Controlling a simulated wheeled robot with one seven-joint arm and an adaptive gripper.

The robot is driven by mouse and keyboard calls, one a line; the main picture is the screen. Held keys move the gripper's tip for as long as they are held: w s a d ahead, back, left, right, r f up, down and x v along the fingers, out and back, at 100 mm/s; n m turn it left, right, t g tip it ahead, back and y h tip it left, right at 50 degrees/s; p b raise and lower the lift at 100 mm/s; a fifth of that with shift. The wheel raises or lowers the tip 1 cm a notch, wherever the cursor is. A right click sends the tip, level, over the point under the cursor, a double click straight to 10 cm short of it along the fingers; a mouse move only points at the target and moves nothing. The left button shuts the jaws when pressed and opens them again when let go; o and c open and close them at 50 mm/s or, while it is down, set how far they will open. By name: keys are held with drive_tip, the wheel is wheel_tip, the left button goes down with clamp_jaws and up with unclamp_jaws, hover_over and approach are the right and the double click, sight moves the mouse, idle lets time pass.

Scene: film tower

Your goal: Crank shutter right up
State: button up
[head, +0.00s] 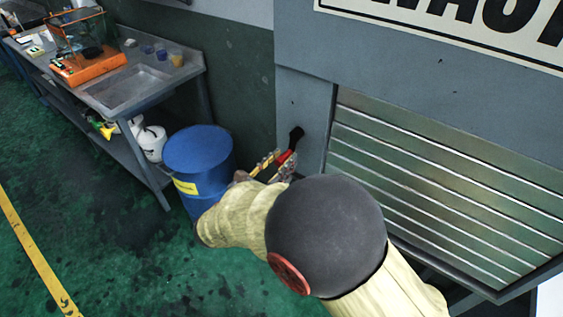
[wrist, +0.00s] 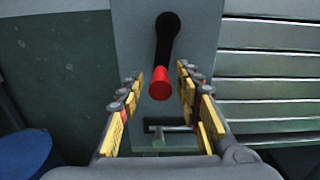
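The shutter (head: 440,190) is a slatted metal panel in a grey frame, and its slats reach low in the opening. It also shows at the right of the wrist view (wrist: 270,88). Beside it on the frame is a black crank arm (wrist: 167,35) with a red handle (wrist: 159,84); in the head view the red handle (head: 284,158) is partly hidden by my gripper. The crank arm hangs down from its hub. My gripper (wrist: 160,78) is open, with its yellow-padded fingers on either side of the red handle. I cannot tell whether either finger touches it.
A blue drum (head: 199,152) stands left of my arm, close to the wall. A metal bench with a sink (head: 128,88) stands further left. The green floor (head: 90,220) is open at the lower left. A sign (head: 470,30) hangs above the shutter.

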drive_tip(key=shift+d, duration=0.1)
drive_tip(key=shift+c, duration=1.2)
clamp_jaws()
